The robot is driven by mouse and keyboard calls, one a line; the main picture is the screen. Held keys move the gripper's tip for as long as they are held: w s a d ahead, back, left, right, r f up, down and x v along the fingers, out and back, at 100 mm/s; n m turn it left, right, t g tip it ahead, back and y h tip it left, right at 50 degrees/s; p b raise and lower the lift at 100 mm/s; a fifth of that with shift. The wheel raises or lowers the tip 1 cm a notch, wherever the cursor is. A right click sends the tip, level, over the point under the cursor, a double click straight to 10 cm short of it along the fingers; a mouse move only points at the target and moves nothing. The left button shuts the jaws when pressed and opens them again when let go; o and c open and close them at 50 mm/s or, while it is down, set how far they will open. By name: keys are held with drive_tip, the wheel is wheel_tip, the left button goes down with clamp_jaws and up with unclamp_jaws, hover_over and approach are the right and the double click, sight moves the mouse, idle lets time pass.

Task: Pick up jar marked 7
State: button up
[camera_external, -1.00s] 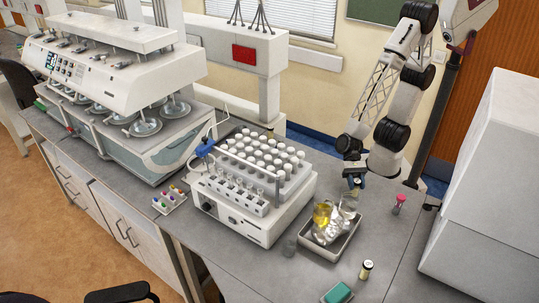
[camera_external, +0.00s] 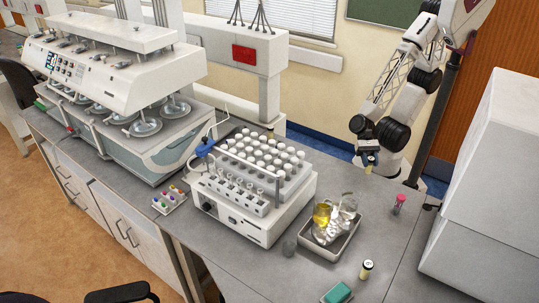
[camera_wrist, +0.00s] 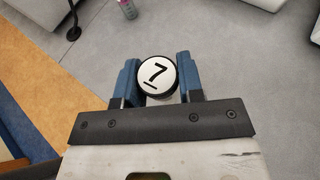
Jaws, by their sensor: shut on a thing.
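The jar marked 7 (camera_wrist: 157,72) shows in the wrist view with its round white lid, black rim and underlined black 7 facing the camera. My gripper (camera_wrist: 157,80) is shut on it, with a blue finger on each side of the jar. In the external view my gripper (camera_external: 370,160) is above the back of the bench, and the jar (camera_external: 369,170) shows small and pale below the fingers. It appears to be held clear of the bench top.
A metal tray (camera_external: 319,257) with glass flasks stands in front of my gripper. A jar with a white lid (camera_external: 366,269), a green block (camera_external: 338,293) and a pink-topped item (camera_external: 400,200) stand nearby. A white tube-rack machine (camera_external: 262,226) is left; a large white box (camera_external: 485,190) is right.

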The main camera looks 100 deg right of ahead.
drive_tip(key=shift+s+d+r, duration=0.15)
drive_tip(key=shift+s+d, duration=0.85)
